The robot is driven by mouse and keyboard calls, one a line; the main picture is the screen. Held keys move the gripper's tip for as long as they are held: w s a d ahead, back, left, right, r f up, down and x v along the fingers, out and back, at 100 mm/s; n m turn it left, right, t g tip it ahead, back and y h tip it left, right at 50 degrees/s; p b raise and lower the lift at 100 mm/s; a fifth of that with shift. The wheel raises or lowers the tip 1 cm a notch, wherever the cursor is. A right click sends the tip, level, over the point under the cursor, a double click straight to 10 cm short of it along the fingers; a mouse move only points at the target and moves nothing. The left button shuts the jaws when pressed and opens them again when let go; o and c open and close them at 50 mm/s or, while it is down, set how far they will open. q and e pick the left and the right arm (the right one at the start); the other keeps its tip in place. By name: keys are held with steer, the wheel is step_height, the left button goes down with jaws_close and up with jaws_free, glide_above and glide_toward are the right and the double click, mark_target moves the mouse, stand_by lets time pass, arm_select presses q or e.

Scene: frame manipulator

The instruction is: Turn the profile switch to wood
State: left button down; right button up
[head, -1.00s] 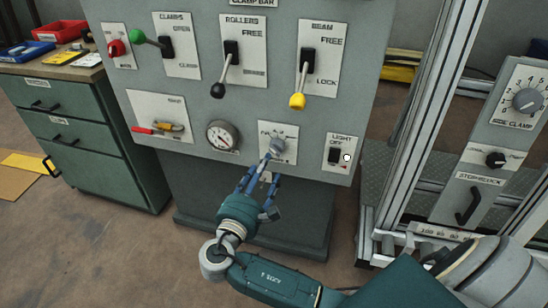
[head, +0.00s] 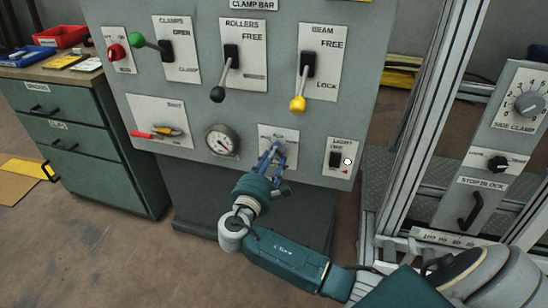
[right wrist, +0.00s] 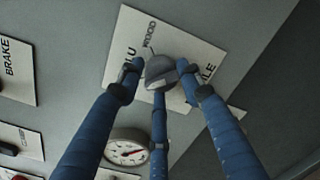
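The profile switch (right wrist: 160,68) is a grey rotary knob on a white label plate (head: 292,136) low on the grey panel. In the right wrist view, WOOD and what looks like ALU are printed beside the knob, and part of the title shows. My right gripper (head: 273,156) has its blue fingers around the knob. In the right wrist view, two fingertips flank it and the third finger is below it. A small gap shows on the left; contact on the right is unclear. The fingers mostly hide the knob in the head view. My left gripper is out of view.
A dial gauge (head: 222,142) sits left of the switch, and the light switch (head: 336,160) sits to its right. Lever handles for clamps (head: 167,46), rollers (head: 231,58) and beam (head: 307,64) are above. A metal frame (head: 425,140) stands to the right.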

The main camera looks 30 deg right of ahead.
steer(key=c, duration=0.3)
